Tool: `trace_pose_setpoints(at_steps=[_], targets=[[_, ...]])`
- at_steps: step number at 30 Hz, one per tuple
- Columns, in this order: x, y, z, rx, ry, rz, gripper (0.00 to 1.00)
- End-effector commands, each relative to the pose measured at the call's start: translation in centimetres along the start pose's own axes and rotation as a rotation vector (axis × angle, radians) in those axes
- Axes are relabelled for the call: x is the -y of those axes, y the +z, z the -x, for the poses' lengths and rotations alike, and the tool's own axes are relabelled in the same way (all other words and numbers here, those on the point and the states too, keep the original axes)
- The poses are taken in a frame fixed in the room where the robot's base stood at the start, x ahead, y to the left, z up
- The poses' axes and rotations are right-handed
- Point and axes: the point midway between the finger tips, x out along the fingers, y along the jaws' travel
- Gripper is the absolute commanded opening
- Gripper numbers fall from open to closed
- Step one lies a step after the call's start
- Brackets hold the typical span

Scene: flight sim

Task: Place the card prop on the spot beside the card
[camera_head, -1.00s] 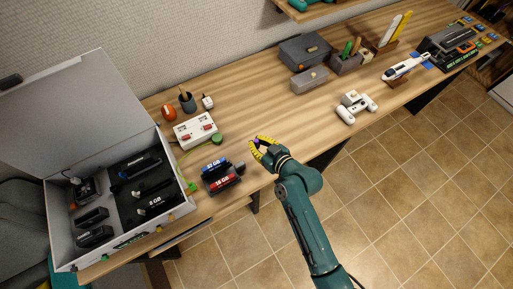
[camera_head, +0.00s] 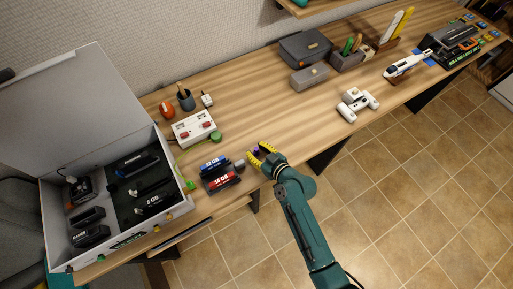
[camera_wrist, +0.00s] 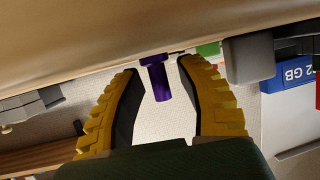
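A small purple post with a wider end, which looks like the card prop (camera_wrist: 158,80), shows between my fingers in the wrist view. In the head view it is a small purple spot (camera_head: 257,153) near the table's front edge. My gripper (camera_wrist: 158,68) is open, with a yellow-and-black finger on each side of the prop and a visible gap to both. In the head view my gripper (camera_head: 260,155) is low at the front edge. A dark, boxy device that may be the card (camera_head: 450,46) stands at the far right, with a blue patch (camera_head: 427,62) beside it.
Blue and red memory modules (camera_head: 217,170) and a small grey piece (camera_head: 239,164) lie just left of my gripper. An open white case (camera_head: 178,212) fills the left end. A white controller (camera_head: 357,104) and white train model (camera_head: 408,65) stand to the right.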

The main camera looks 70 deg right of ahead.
Motion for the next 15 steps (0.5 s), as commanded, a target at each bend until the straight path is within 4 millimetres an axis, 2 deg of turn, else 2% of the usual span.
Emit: trace_pose_setpoints(at_steps=[14, 15], targets=[[-0.03, -0.29, 0.1, 0.001, 0.0, -0.001, 0.37], [-0.04, 0.12, 0.61, 0.001, 0.001, 0.0, 0.37]])
